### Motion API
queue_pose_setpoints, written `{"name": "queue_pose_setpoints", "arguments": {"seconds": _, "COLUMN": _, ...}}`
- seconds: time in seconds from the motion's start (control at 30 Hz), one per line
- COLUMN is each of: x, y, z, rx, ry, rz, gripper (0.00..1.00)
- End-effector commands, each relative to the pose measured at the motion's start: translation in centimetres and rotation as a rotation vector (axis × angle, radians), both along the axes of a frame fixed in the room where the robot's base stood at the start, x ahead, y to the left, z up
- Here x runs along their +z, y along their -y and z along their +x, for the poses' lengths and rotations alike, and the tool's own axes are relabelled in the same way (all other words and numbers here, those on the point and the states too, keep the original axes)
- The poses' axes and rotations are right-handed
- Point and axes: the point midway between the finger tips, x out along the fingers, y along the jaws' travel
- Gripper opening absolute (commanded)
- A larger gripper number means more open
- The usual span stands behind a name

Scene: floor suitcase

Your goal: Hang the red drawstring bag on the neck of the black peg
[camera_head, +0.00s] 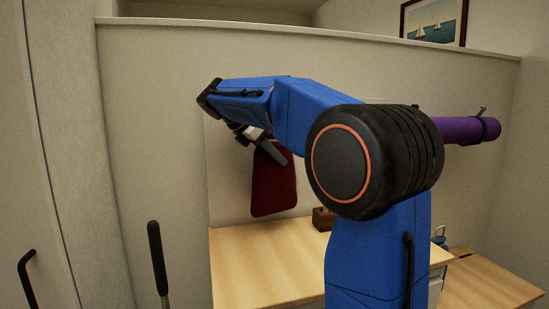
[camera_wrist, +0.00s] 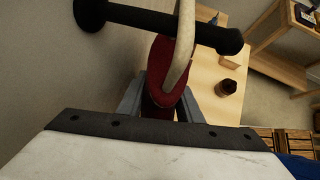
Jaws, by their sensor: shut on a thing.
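The red drawstring bag (camera_head: 273,185) hangs below my gripper (camera_head: 266,147) in the head view, in front of the wall and above the wooden surface. In the wrist view my gripper (camera_wrist: 160,104) is shut on the bag (camera_wrist: 161,68), its grey fingers on either side of the red cloth. The bag's pale cord (camera_wrist: 183,62) rises from the cloth and crosses in front of the black peg (camera_wrist: 150,19), running out of the top of the picture. Whether the cord loops around the peg's neck cannot be told. I cannot make out the peg in the head view.
A light wooden top (camera_head: 262,262) lies below the bag, with a small brown box (camera_head: 322,218) on it. A purple roll (camera_head: 468,130) sticks out at the right. A black-handled upright (camera_head: 157,258) stands at the lower left. The wall is close behind the bag.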

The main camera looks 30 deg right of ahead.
Motion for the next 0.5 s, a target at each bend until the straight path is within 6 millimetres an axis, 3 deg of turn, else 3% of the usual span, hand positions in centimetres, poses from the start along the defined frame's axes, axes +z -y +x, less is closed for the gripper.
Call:
{"name": "queue_pose_setpoints", "arguments": {"seconds": 0.03, "x": 0.06, "y": 0.01, "z": -0.01, "rx": 0.0, "ry": 0.001, "rz": 0.0, "gripper": 0.34}}
{"name": "queue_pose_setpoints", "arguments": {"seconds": 0.1, "x": 0.06, "y": 0.01, "z": -0.01, "rx": 0.0, "ry": 0.001, "rz": 0.0, "gripper": 0.51}}
{"name": "queue_pose_setpoints", "arguments": {"seconds": 0.13, "x": 0.05, "y": 0.01, "z": -0.01, "rx": 0.0, "ry": 0.001, "rz": 0.0, "gripper": 0.54}}
{"name": "queue_pose_setpoints", "arguments": {"seconds": 0.5, "x": 0.3, "y": -0.31, "z": 0.05, "rx": 0.001, "ry": 0.001, "rz": 0.0, "gripper": 0.54}}
